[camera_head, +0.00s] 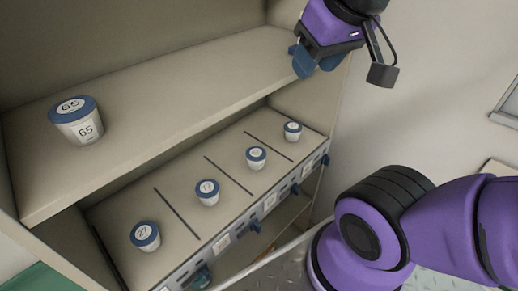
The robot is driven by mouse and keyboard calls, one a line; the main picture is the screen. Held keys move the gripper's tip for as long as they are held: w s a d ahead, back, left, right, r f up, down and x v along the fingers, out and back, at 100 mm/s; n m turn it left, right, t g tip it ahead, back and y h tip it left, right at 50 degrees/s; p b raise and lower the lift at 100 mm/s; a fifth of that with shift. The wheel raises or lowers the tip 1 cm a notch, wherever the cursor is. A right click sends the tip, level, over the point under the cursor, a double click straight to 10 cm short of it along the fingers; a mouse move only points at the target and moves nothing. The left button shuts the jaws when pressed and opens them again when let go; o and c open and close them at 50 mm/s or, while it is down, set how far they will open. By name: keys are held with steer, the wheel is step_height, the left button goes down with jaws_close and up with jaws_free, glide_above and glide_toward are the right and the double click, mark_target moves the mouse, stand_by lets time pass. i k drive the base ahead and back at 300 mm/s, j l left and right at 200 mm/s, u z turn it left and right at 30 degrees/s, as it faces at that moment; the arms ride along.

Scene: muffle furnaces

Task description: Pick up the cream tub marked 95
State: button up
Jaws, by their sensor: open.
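A cream tub with a blue lid (78,127) stands upright on the upper shelf at the left; its side and lid seem to read 65. Below it, several similar tubs stand in a row on a divided lower shelf. The front left one (145,236) seems to read 27. The marks on the second (207,193), third (256,158) and far right tub (293,131) are too small to read. I cannot tell which tub is marked 95. My gripper (317,64), purple with blue fingers, is open and empty, by the upper shelf's right end, apart from all tubs.
The upper shelf (190,85) is bare right of its tub and overhangs the back of the lower shelf (180,229). Thin dark dividers separate the lower tubs. Blue knobs (254,226) stick out along the lower front edge. A pale wall is at the right.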

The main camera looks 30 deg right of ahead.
mark_target(292, 128)
steer(key=k+l+u, duration=0.25)
steer(key=k+l, duration=0.15)
steer(key=k+l+u, duration=0.25)
steer(key=k, duration=0.35)
